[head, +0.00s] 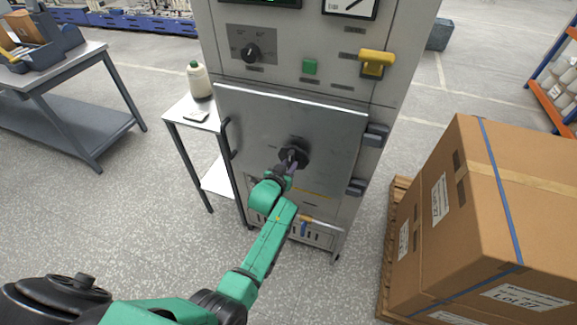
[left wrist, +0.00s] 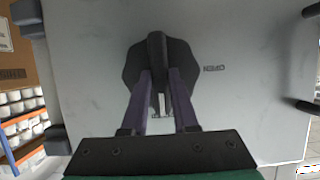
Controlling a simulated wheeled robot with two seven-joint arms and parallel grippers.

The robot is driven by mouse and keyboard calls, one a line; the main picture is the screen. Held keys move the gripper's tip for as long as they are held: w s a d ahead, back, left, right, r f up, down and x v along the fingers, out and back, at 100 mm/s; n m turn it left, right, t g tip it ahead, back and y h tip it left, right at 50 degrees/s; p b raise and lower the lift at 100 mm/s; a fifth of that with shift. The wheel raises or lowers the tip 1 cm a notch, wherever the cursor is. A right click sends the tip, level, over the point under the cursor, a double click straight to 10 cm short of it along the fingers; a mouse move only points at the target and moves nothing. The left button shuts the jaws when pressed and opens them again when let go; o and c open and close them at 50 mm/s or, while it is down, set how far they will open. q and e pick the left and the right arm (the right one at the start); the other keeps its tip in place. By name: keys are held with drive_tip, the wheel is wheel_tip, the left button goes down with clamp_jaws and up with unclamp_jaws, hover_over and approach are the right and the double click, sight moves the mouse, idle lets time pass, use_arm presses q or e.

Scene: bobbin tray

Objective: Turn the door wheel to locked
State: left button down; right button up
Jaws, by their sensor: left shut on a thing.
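The door wheel is a dark knob (head: 295,154) on the grey metal cabinet door (head: 250,115) in the middle of the head view. In the left wrist view the wheel (left wrist: 178,62) shows as a dark lobed disc with a raised bar across it, and the word OPEN stands beside it on the door. My left gripper (head: 290,163) reaches it from below. Its two fingers (left wrist: 158,75) lie on either side of the bar and are shut on it. The fingers hide part of the wheel. My right gripper is not in view.
The cabinet carries a black selector knob (head: 251,52), a green button (head: 310,67) and a yellow handle (head: 375,63) above the door. A small side table (head: 185,117) with a bottle (head: 199,80) stands left. Large cardboard boxes (head: 470,215) on a pallet stand right.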

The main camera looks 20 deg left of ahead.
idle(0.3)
use_arm(q)
drive_tip(key=c, duration=0.7)
unclamp_jaws()
drive_tip(key=shift+s+r, duration=0.15)
drive_tip(key=shift+s, duration=0.2)
drive_tip(key=v, duration=1.3)
drive_tip(key=shift+s+r, duration=0.1)
drive_tip(key=shift+s, duration=0.25)
